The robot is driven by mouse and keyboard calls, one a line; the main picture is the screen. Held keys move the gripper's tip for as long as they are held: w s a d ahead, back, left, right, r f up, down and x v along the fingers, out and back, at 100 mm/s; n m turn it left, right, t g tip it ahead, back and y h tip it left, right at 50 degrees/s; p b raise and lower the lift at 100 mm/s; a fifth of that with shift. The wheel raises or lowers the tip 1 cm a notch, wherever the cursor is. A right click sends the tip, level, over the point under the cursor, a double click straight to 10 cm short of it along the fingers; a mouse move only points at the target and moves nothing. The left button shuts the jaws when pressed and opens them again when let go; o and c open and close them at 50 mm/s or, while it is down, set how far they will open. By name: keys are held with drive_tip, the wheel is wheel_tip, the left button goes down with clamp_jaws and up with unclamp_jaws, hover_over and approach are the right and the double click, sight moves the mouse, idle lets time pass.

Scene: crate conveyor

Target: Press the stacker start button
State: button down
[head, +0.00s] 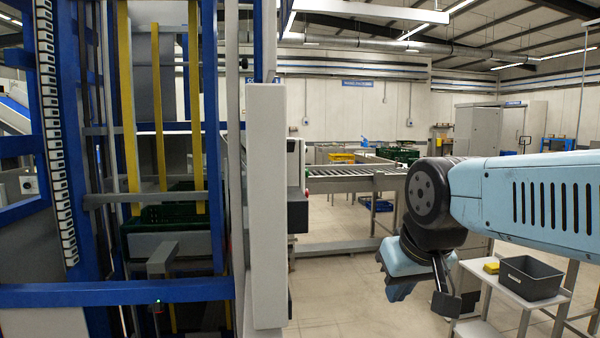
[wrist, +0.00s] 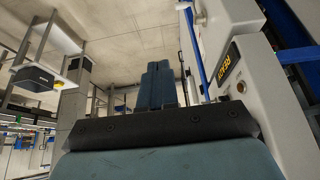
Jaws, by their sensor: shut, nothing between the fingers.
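The stacker's white control box (head: 266,205) stands upright left of centre in the head view, seen edge-on, so its button face is mostly hidden. In the wrist view the white panel (wrist: 258,118) is on the right, tilted in the picture. It carries a dark display (wrist: 224,69) with yellow letters like READY and a small round button or lamp (wrist: 241,87) beside it. I cannot tell whether that is the start button. My gripper (wrist: 160,66) is shut and empty, left of the panel and apart from it. In the head view my gripper (head: 398,290) hangs right of the box.
The blue stacker frame (head: 150,292) with yellow posts and green crates (head: 140,222) fills the left. A roller conveyor (head: 350,180) lies behind. A white table (head: 505,285) with a dark bin (head: 530,280) is at right. Floor shows between box and gripper.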

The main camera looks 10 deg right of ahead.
drive_tip(key=shift+w, duration=0.2)
drive_tip(key=m+t+y, duration=0.3)
drive_tip(key=t+y, duration=0.2)
drive_tip(key=y, duration=0.6)
approach(307, 173)
drive_tip(key=w+d+f, duration=0.2)
drive_tip(key=w+d, duration=0.5)
drive_tip(key=shift+w, duration=0.1)
drive_tip(key=shift+a+f, duration=0.1)
drive_tip(key=shift+a, duration=0.1)
drive_tip(key=a, duration=0.8)
drive_tip(key=shift+a, duration=0.3)
drive_tip(key=shift+a, duration=0.1)
idle(0.5)
